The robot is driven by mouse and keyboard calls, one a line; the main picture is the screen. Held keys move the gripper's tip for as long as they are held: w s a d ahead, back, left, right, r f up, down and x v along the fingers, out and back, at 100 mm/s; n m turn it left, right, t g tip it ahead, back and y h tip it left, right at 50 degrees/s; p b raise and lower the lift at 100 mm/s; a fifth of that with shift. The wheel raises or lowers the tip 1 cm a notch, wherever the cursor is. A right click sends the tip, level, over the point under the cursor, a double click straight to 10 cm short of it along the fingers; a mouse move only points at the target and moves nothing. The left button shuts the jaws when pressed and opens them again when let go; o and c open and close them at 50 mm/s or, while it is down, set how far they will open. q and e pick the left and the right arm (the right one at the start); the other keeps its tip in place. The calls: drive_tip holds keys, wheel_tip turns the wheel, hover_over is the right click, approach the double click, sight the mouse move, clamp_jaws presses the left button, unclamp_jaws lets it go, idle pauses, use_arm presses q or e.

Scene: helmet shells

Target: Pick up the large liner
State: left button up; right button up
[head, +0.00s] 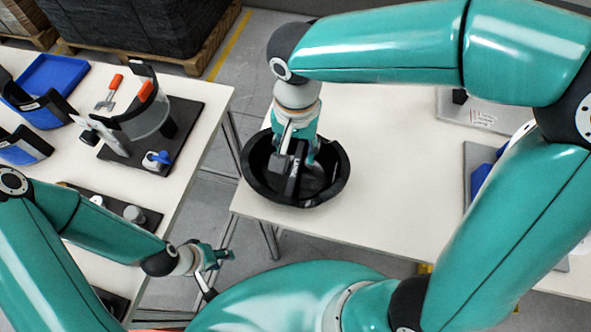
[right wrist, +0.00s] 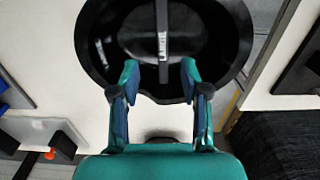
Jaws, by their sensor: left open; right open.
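A black round bowl-shaped shell (head: 337,187) stands near the left edge of the right table, and in the right wrist view it (right wrist: 228,45) fills the top. A dark strip marked LARGE (head: 292,186) crosses its inside. I take the strip for the large liner; whether it is separate from the bowl I cannot tell. My right gripper (head: 299,150) is open and points down into the bowl. In the right wrist view the strip (right wrist: 162,45) runs between the open fingers (right wrist: 160,76); contact is not clear. My left gripper (head: 218,258) is open and empty, low between the tables.
The left table holds a dark board (head: 176,138) with a clear curved visor-like part, a blue tray (head: 50,78) and black curved pieces with labels. Bare tabletop (head: 385,165) lies right of the bowl.

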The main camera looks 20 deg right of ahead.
sight(295, 168)
drive_tip(key=f, duration=0.8)
drive_tip(key=shift+w+f, duration=0.35)
drive_tip(key=shift+f, duration=0.05)
clamp_jaws()
